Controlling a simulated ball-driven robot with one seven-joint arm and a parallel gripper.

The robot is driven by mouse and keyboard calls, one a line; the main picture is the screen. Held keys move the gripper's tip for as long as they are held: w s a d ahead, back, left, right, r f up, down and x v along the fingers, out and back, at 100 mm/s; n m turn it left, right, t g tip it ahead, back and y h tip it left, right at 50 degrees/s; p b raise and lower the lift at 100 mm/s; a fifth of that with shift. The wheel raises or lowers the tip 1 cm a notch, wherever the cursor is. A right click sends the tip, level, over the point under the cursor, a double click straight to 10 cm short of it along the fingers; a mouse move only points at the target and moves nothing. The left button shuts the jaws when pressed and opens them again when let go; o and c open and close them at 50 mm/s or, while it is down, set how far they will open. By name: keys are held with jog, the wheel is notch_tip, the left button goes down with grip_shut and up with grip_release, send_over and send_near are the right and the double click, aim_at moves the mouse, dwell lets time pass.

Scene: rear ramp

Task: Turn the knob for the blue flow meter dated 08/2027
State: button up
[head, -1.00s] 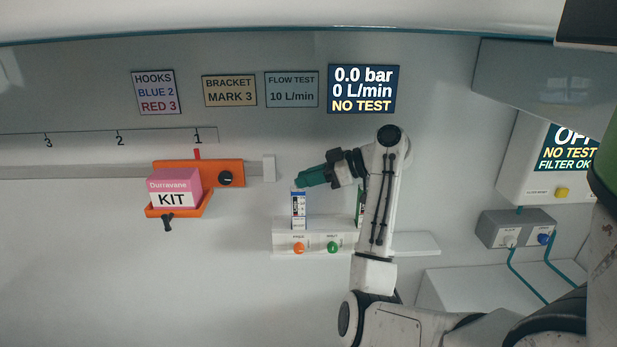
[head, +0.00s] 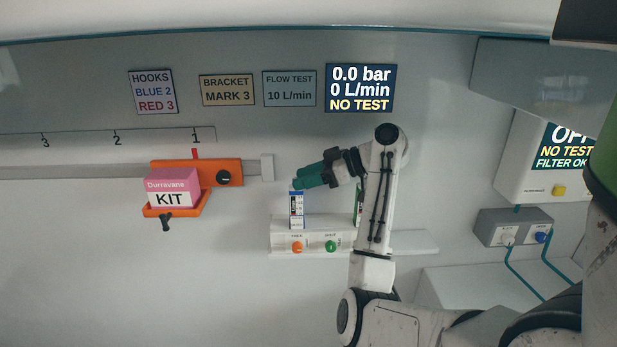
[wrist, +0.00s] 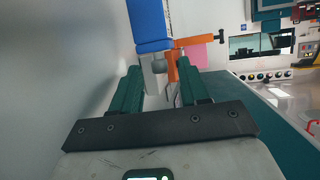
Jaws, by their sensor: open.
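The blue flow meter (head: 297,210) stands upright on a white base block (head: 310,235); its label is too small to read, so I cannot see the date. A green-edged meter (head: 359,205) beside it is mostly hidden behind my arm. An orange knob (head: 297,247) and a green knob (head: 330,246) are on the block's front. My gripper (head: 299,184) is just above the blue meter's top in the head view. In the wrist view my gripper (wrist: 159,68) is open, a blue body (wrist: 150,25) lies ahead, and a small grey part (wrist: 158,66) shows between the fingers.
An orange bracket (head: 222,170) with a pink kit box (head: 173,183) hangs on the wall rail left of the meters. The display (head: 360,88) above reads 0.0 bar, 0 L/min, NO TEST. A grey outlet box (head: 514,228) with hoses is at right.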

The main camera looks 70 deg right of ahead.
jog(key=v, duration=1)
jog(key=shift+s+r+b, duration=0.2)
jog(key=shift+s+b, duration=0.15)
jog(key=shift+b, duration=0.05)
jog(key=shift+d, duration=0.1)
jog(key=shift+c, duration=0.3)
